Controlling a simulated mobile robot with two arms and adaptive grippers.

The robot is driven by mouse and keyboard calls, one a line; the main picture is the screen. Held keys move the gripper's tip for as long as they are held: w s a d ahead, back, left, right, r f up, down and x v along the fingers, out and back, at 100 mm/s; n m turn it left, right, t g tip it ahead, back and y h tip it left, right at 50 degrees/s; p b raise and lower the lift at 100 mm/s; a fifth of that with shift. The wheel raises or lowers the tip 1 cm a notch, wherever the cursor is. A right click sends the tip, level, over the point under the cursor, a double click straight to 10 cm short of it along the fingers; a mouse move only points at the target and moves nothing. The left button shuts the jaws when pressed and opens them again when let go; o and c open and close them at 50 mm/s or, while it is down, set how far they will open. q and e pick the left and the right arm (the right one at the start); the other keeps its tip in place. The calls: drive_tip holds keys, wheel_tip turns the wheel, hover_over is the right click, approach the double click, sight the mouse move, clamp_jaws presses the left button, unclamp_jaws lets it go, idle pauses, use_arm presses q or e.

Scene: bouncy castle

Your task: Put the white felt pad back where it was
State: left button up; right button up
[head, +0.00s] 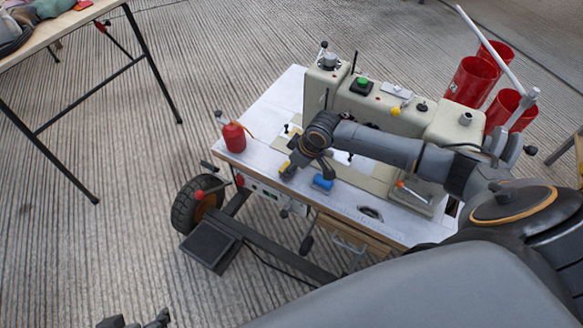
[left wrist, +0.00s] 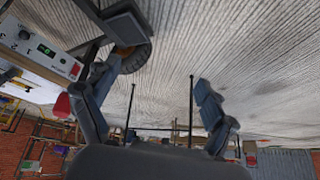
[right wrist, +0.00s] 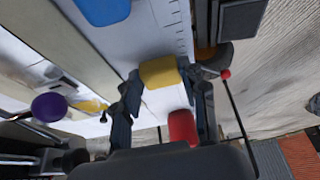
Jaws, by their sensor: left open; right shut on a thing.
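My right gripper (head: 291,171) is over the front left of the sewing machine's white table. In the right wrist view its fingers (right wrist: 161,84) are shut on a yellow block (right wrist: 160,71), partly visible in the head view (head: 284,167). I cannot single out the white felt pad for certain; a small white patch (head: 342,157) shows behind my right arm, and the white tabletop makes it hard to tell. My left gripper (head: 134,321) is at the bottom edge of the head view, low and away from the table. Its fingers (left wrist: 150,108) are open and empty.
A blue block (head: 322,183) lies on the white table (head: 268,107), right of my right gripper. A red bottle (head: 233,137) stands at the left corner. The machine (head: 365,103) and red cones (head: 472,82) are behind.

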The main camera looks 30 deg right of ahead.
drive_tip(key=shift+f, duration=0.1)
drive_tip(key=o, duration=0.7)
drive_tip(key=shift+o, duration=0.2)
